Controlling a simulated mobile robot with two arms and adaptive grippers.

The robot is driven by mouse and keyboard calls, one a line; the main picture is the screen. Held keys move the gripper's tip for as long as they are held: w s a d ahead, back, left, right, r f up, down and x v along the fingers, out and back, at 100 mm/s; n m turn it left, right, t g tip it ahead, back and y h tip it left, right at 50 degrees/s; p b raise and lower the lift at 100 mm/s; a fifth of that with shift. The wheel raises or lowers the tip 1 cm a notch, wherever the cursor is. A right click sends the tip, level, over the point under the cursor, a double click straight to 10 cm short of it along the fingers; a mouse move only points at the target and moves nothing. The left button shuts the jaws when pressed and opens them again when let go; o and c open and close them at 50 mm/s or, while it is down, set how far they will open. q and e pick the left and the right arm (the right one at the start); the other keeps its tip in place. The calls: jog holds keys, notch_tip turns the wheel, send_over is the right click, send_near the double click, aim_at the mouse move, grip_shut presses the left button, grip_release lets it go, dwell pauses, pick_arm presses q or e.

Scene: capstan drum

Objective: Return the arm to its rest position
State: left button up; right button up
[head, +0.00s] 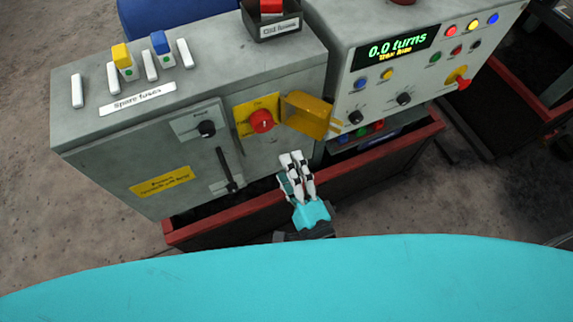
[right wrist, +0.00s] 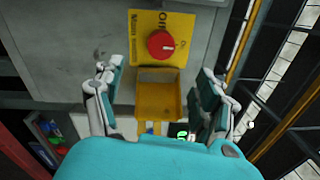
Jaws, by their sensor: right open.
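My right gripper (head: 296,172) shows in the head view in front of the grey cabinet, below the red rotary knob (head: 262,121) on its yellow plate. In the right wrist view the gripper (right wrist: 162,95) is open, with its two fingers apart and nothing seen held between them. The yellow hinged cover (head: 308,115) stands swung out to the right of the knob in the head view. In the wrist view the cover (right wrist: 158,97) appears between the fingers, beyond them, and the red knob (right wrist: 160,44) is above it. My left gripper is not in view.
The control panel (head: 345,95) with a "0.0 turns" display stands at right. A red-edged frame (head: 370,165) runs below. Floor at lower left is clear.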

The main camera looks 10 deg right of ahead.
dwell(0.3)
jog(key=s+d+f+n+g+h, duration=0.15)
jog(key=f+n, duration=0.25)
jog(key=f, duration=0.6)
jog(key=s+d+f+n+g, duration=0.2)
jog(key=d+f+n+g, duration=0.15)
jog(key=f, duration=0.65)
jog(key=s+d+f+n+g, duration=0.15)
jog(key=f+n, duration=0.25)
jog(key=f, duration=0.6)
jog(key=s+d+f+n+g+h, duration=0.2)
jog(key=s+d+f+n+g, duration=0.2)
jog(key=s+f, duration=0.5)
jog(key=s+d+f+n+g+h, duration=0.2)
jog(key=s+d+f+g, duration=0.4)
jog(key=s, duration=0.8)
jog(key=d+f+n, duration=0.1)
jog(key=d+f, duration=0.2)
jog(key=shift+f+n, duration=0.35)
